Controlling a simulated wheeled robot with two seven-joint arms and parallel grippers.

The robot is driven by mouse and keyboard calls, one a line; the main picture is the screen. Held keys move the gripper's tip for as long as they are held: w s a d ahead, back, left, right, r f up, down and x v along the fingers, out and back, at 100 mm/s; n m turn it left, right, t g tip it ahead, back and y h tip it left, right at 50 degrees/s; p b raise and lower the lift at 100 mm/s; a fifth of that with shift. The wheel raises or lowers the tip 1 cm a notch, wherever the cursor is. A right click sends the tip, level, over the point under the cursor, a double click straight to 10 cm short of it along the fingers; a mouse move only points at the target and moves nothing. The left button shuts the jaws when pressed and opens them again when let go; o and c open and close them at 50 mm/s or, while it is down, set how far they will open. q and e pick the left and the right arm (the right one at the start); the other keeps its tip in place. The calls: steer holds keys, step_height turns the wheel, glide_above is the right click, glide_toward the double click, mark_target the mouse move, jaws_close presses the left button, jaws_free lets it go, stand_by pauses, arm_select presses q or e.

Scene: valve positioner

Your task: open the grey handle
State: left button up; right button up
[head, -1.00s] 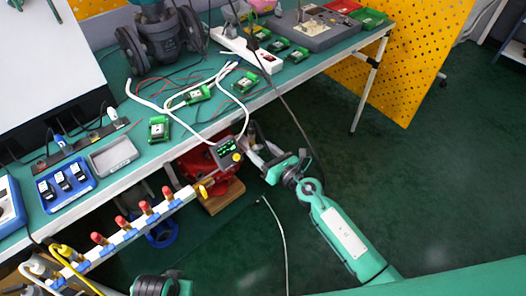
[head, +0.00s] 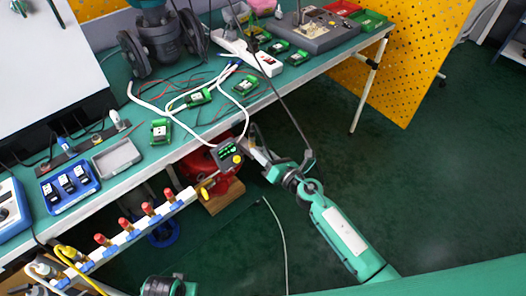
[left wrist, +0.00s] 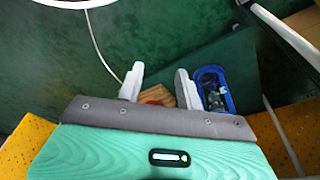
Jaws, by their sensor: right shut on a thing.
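The positioner (head: 229,153), a dark box with a lit green display and a yellow knob, sits at the right end of the white manifold pipe (head: 130,233). My right gripper (head: 255,152) is beside its right side, shut on a small part there. That part looks like the grey handle, but the fingers hide most of it and its angle cannot be told. My left gripper (left wrist: 159,84) is open in the left wrist view, its two pale fingers apart with nothing between them. In the head view only part of my left arm shows at the bottom.
The green workbench (head: 290,80) carries boards, cables and a white power strip (head: 250,53). A red object (head: 205,170) is under its edge. Several red-capped fittings line the pipe. A blue container (left wrist: 213,90) shows in the left wrist view. The floor at right is clear.

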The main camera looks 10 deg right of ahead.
steer(key=m+p, duration=0.1)
steer(key=m, duration=0.2)
steer(key=shift+r, duration=0.1)
arm_select(q)
steer(key=s+a+f+p, duration=0.1)
steer(key=s+f+p, duration=0.2)
steer(key=f, duration=0.9)
steer(key=shift+s+a+f+g, duration=0.3)
steer(key=shift+s+a+f, duration=0.1)
steer(key=shift+s, duration=0.3)
arm_select(e)
steer(key=shift+d+f+m, duration=0.1)
steer(key=shift+m, duration=2)
steer(key=shift+f+m, duration=0.1)
steer(key=shift+m, duration=2)
steer(key=o, duration=1)
